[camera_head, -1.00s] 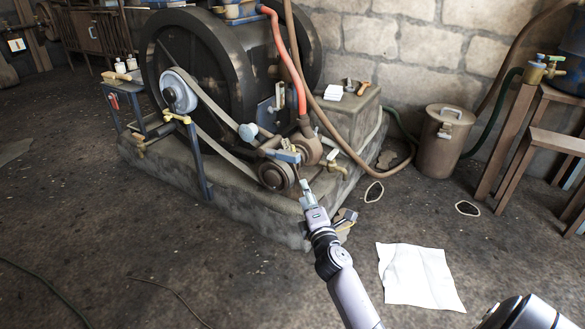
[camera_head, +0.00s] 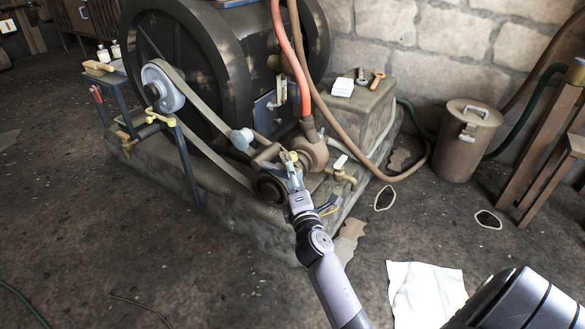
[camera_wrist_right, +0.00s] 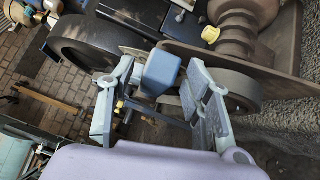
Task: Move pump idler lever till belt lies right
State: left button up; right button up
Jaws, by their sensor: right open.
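The flat belt (camera_head: 207,112) runs from the upper left pulley (camera_head: 163,87) down to the dark pump pulley (camera_head: 270,187). Its lower run looks fairly straight. My right gripper (camera_head: 292,168) is beside the pump pulley. In the right wrist view, the gripper (camera_wrist_right: 158,98) is open, with its fingers on either side of a blue block (camera_wrist_right: 160,72), apparently the idler lever's handle. Whether either finger touches it, I cannot tell. A round wheel (camera_wrist_right: 240,88) is behind the right finger. In the head view the gripper hides most of the lever. My left gripper is not in view.
The red hose (camera_head: 292,60) and brown hose (camera_head: 318,105) come down close behind my right gripper. A brass tap (camera_head: 345,174) is just right of it. The stone base (camera_head: 235,205) lies below. A white sheet (camera_head: 425,290) lies on the floor.

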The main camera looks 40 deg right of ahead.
jog(key=shift+w, duration=0.15)
jog(key=shift+c, duration=0.6)
grip_shut()
jog(key=shift+r, duration=0.1)
